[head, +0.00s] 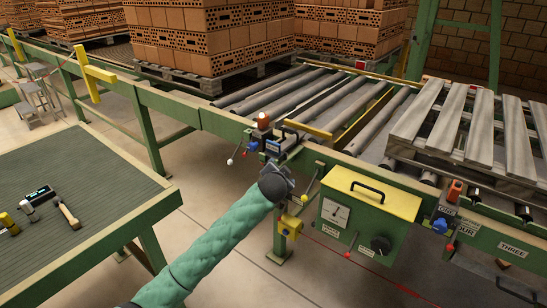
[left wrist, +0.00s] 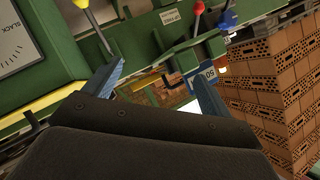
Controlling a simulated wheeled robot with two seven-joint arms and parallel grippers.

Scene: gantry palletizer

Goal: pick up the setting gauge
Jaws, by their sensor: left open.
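A small blue block with a white label (head: 272,147) sits on the green conveyor rail, beside a dark loop handle. A blue piece marked 50 (left wrist: 209,72) shows in the left wrist view close to the right-hand finger; this may be the setting gauge, but I cannot be sure. My left gripper (head: 288,172) is just in front of and below that block, with its fingers mostly hidden by the wrist. In the left wrist view my left gripper (left wrist: 158,70) has its two fingers wide apart, with nothing clearly held between them. My right gripper is not seen.
A green control box with a yellow lid (head: 372,194) hangs right of my gripper. Small ball-ended levers, including a red one (left wrist: 198,8), stick out nearby. A green workbench (head: 85,190) with several small tools is at left. Brick stacks (head: 210,35) stand behind the rollers.

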